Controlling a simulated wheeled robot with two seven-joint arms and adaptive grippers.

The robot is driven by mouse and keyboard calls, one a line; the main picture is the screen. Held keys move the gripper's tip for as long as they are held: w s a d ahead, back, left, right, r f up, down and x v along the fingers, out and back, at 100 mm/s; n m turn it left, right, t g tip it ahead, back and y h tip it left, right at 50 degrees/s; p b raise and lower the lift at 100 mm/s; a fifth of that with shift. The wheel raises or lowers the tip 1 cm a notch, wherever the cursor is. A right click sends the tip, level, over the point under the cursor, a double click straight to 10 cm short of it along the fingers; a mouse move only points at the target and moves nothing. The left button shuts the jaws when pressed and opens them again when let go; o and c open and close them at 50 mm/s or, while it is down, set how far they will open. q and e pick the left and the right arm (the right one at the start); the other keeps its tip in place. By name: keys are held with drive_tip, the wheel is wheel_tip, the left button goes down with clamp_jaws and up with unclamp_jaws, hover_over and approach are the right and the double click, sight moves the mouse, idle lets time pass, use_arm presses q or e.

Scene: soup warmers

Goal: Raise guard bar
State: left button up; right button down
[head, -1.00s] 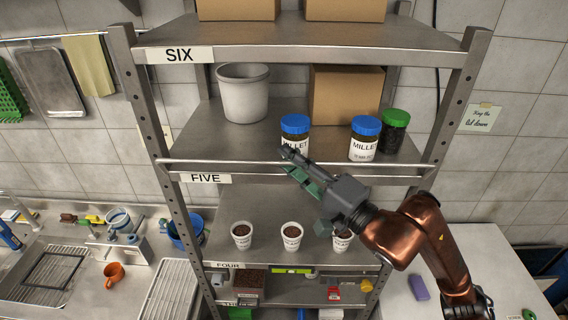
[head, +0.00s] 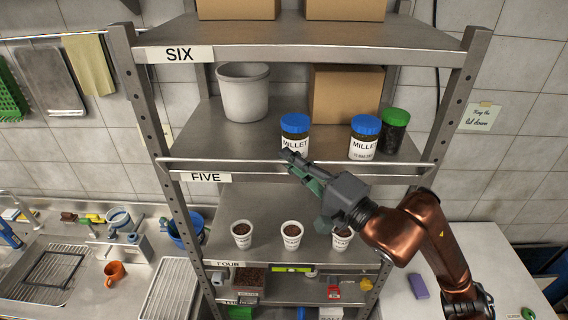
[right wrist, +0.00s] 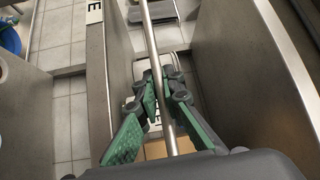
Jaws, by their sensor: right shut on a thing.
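The guard bar (head: 225,161) is a thin metal rod across the front of the shelf marked FIVE, running from the left post to the right post. My right gripper (head: 290,158) reaches in from the right and is shut on the bar near its middle, in front of the left millet jar. In the right wrist view, the bar (right wrist: 153,40) runs between the fingers of the gripper (right wrist: 167,92). My left gripper is not in view.
Two blue-lidded millet jars (head: 295,133) (head: 364,138), a green-lidded jar (head: 394,131), a grey bucket (head: 243,92) and a cardboard box (head: 345,96) stand behind the bar. Shelf SIX (head: 300,45) is above. Small cups (head: 292,235) stand below.

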drive_tip(key=shift+w+r+m+g+h+p, duration=0.25)
drive_tip(key=shift+w+m+g+h+p, duration=0.1)
drive_tip(key=shift+m+p, duration=0.15)
drive_tip(key=shift+w+r+m+g+h+p, duration=0.15)
drive_tip(key=shift+w+m+g+h+p, duration=0.2)
drive_tip(key=shift+w+m+p, duration=0.2)
